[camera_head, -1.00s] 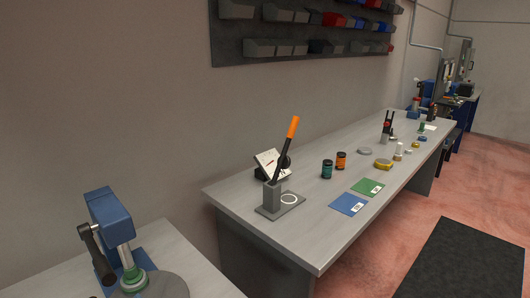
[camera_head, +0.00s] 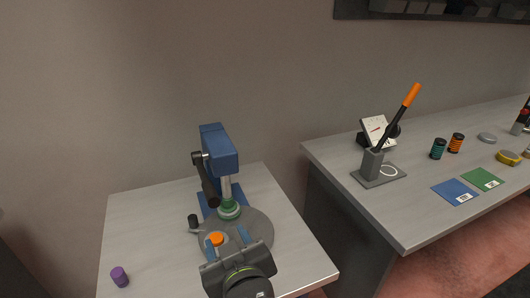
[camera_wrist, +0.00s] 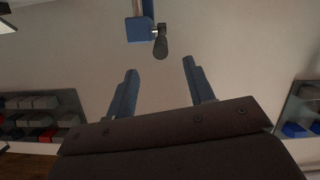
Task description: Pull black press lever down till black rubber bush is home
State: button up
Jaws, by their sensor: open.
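The blue arbor press (camera_head: 217,150) stands on the left bench, and its black lever (camera_head: 208,182) hangs down along its left side. The lever's rounded end (camera_wrist: 161,45) shows in the wrist view beside the blue press head (camera_wrist: 140,30). Under the press ram is a green ring-shaped piece (camera_head: 229,208) on a grey round plate (camera_head: 262,232). A short black piece (camera_head: 193,221) is at the plate's left edge; I cannot tell whether it is the rubber bush. My gripper (camera_head: 226,238) is open and empty in front of the press, apart from the lever; its fingers (camera_wrist: 159,68) are spread.
An orange-topped piece (camera_head: 216,239) is at the plate's front, near my fingers. A purple cylinder (camera_head: 119,276) stands at the bench's front left. The right bench (camera_head: 420,215) holds an orange-handled lever device (camera_head: 375,165) and small parts. A gap separates the benches.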

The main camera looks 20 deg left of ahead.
jog(key=w+a+r+m+t+h, duration=0.2)
jog(key=w+r+m+h, duration=0.15)
jog(key=w+r, duration=0.3)
notch_tip(320, 180, up, 10)
jog(key=n+g+h, duration=0.2)
jog(key=g+h, duration=0.6)
jog(key=g, duration=0.3)
send_over(209, 189)
jog(key=s+a, duration=0.2)
jog(key=s, duration=0.1)
jog(key=w+f, duration=0.1)
jog(key=f, duration=0.4)
jog(key=w+d+f, duration=0.1)
jog(key=f, duration=0.5)
jog(key=w+d+f, duration=0.1)
jog(key=f, duration=0.5)
jog(key=shift+d, duration=0.1)
jog(key=shift+s, duration=0.1)
grip_shut()
